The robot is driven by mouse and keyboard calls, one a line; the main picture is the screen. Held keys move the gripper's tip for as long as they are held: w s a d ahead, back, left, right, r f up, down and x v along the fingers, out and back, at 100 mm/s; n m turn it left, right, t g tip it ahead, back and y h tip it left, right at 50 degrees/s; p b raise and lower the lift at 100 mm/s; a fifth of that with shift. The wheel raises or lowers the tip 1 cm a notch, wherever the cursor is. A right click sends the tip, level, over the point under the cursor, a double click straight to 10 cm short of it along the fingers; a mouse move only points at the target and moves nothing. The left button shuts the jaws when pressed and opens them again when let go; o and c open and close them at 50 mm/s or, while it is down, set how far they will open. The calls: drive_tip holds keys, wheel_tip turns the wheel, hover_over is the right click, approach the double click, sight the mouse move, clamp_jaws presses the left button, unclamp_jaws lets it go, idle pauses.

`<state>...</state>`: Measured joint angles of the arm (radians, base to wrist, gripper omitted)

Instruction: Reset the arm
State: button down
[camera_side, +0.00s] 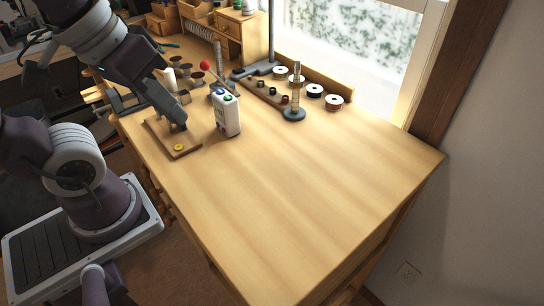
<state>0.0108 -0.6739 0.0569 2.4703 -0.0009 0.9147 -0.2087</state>
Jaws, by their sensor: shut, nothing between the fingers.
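My gripper (179,126) points down over a small wooden board (160,138) at the left edge of the workbench. Its fingers look closed with nothing seen between them. A small yellow round piece (179,147) lies on the near end of the board, just below my gripper. I cannot tell whether the fingertips touch the board. A white box-shaped device (227,115) with coloured buttons stands upright just right of my gripper, apart from it.
The wooden workbench (300,190) is clear at its middle and right. A ring stand (294,112), several spools (333,102) and a rack of small parts (265,90) stand toward the window. A red-knobbed lever (205,66) and small cups (197,77) are behind my gripper.

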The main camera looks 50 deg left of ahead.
drive_tip(key=m, duration=0.1)
drive_tip(key=s+m, duration=0.1)
drive_tip(key=shift+d+m+t, duration=0.3)
drive_tip(key=shift+d+m, duration=0.05)
drive_tip(key=shift+m, duration=0.05)
idle(0.6)
